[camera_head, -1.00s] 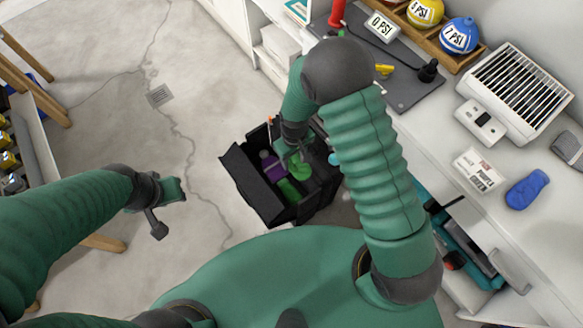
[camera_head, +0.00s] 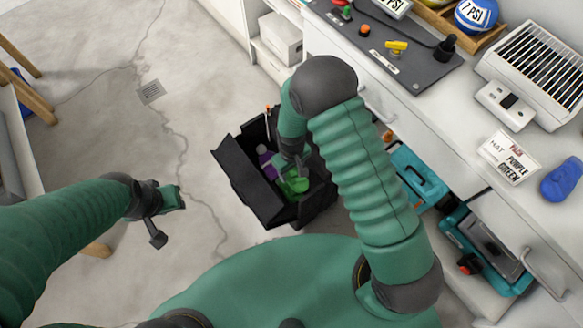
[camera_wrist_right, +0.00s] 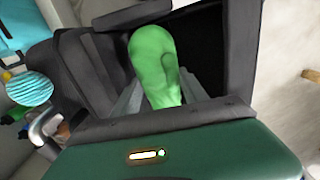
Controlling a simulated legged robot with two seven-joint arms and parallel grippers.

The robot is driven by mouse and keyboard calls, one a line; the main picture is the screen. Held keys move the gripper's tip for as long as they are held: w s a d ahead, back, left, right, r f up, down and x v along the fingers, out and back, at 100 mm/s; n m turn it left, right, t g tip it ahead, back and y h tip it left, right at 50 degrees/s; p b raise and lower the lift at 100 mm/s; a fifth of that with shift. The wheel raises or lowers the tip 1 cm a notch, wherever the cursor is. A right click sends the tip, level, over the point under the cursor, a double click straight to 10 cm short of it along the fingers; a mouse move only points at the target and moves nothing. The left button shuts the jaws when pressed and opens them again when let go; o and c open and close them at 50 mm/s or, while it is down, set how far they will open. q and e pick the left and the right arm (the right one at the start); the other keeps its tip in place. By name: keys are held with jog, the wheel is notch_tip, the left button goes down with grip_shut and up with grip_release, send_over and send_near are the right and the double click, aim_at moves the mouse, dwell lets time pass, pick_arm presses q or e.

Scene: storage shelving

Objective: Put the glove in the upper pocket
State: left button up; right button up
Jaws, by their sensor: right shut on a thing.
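A bright green glove (camera_head: 294,187) is in my right gripper (camera_head: 297,166), at the open black bag (camera_head: 248,185) on the floor. In the right wrist view the glove (camera_wrist_right: 155,62) stands out between the two grey fingers of my right gripper (camera_wrist_right: 160,90), which is shut on it. Dark bag walls surround it there. The glove's lower part is hidden by the gripper. In the head view I cannot tell how deep the glove is inside the bag. My left gripper (camera_head: 165,212) is at the left over bare floor, its finger opening unclear.
A purple item (camera_head: 267,164) lies in the bag beside the glove. Floor left of the bag is clear.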

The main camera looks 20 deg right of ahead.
notch_tip(320, 180, down, 13)
jog(key=b, duration=0.7)
jog(key=o, duration=1.5)
jog(key=shift+c, duration=0.2)
jog(key=shift+r, duration=0.1)
notch_tip(320, 180, up, 14)
jog(key=p, duration=1.2)
